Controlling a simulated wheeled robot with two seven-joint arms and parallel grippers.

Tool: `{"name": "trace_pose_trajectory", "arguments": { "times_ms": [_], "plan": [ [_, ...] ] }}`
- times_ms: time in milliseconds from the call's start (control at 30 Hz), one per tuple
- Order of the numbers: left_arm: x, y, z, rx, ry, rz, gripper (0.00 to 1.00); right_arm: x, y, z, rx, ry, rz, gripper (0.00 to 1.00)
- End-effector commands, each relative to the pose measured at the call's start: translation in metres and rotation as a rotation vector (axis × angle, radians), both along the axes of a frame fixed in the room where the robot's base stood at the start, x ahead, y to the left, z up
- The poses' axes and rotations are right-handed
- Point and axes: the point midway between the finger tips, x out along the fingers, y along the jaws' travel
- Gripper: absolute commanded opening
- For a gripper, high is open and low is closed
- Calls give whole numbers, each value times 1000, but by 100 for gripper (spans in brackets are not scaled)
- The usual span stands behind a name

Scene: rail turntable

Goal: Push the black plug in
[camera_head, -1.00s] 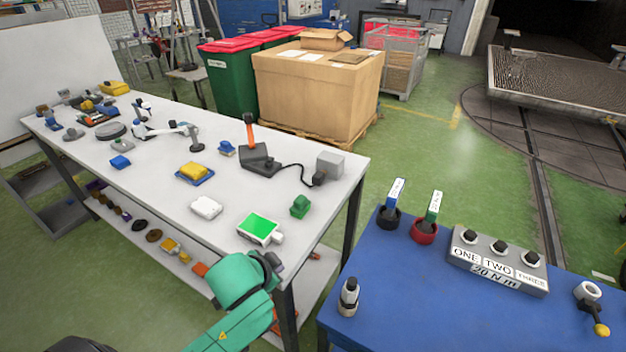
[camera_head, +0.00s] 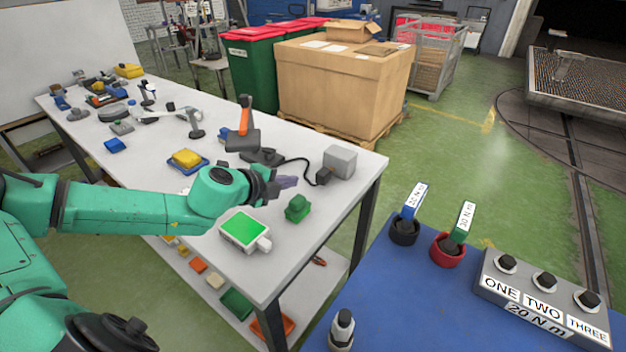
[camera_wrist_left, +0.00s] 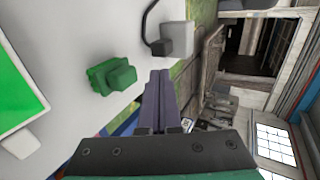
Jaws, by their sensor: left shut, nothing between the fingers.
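The black plug (camera_head: 324,177) is at the end of a black cable, at the lower left of a grey box (camera_head: 340,161) near the right edge of the white table. I cannot tell how far it sits in the box. In the left wrist view the plug (camera_wrist_left: 159,47) is beside the grey box (camera_wrist_left: 178,41), with its cable curving upward. My left gripper (camera_head: 288,182) is shut and empty above the table, left of the plug and apart from it. Its closed fingers (camera_wrist_left: 158,80) point toward the plug and box in the wrist view. My right gripper is not in view.
A green block (camera_head: 298,208) and a green-screened device (camera_head: 243,231) lie near the gripper. A black dock with an orange-handled tool (camera_head: 243,130) stands behind it. A blue table (camera_head: 400,290) with switches stands at right, across a gap.

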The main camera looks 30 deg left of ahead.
Motion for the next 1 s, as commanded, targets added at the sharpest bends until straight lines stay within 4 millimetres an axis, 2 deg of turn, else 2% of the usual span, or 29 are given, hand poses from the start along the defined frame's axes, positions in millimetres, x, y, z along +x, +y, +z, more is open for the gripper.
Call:
{"name": "trace_pose_trajectory", "arguments": {
  "times_ms": [167, 300, 467, 800, 1000],
  "plan": [
    [8, -4, -3, -6, -3, -3, 0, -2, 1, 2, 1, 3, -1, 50],
    [21, -5, -13, -13, 3, 3, 0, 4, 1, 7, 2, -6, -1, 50],
    [37, -3, -16, -15, -8, 12, 0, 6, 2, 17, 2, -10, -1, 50],
    [80, -11, -45, -6, 0, 3, 0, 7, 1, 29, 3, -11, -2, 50],
    [86, -13, -50, -1, 1, 0, 0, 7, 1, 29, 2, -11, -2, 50]
  ]
}}
